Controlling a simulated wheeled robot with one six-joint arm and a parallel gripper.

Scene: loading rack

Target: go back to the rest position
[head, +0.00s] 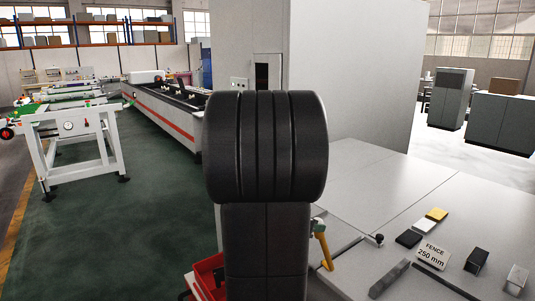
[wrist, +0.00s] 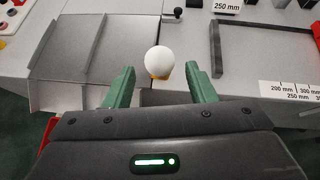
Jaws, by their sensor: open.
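My gripper (wrist: 158,67) shows in the wrist view with its two green fingers spread apart. It is open, with nothing held between the fingers. A white ball-shaped knob (wrist: 159,61) with an orange part under it appears between and just past the fingertips, with a gap on each side. I cannot tell how far below the fingers it is. In the head view my own dark arm fills the middle and hides my gripper.
A grey worktop (head: 365,178) lies to the right, holding a fence sign (head: 432,255), small blocks (head: 437,214) and a black-knobbed lever (head: 379,239). A red bin (head: 208,274) is partly hidden by my arm. Green floor (head: 95,230) is clear at left, before a white stand (head: 73,150).

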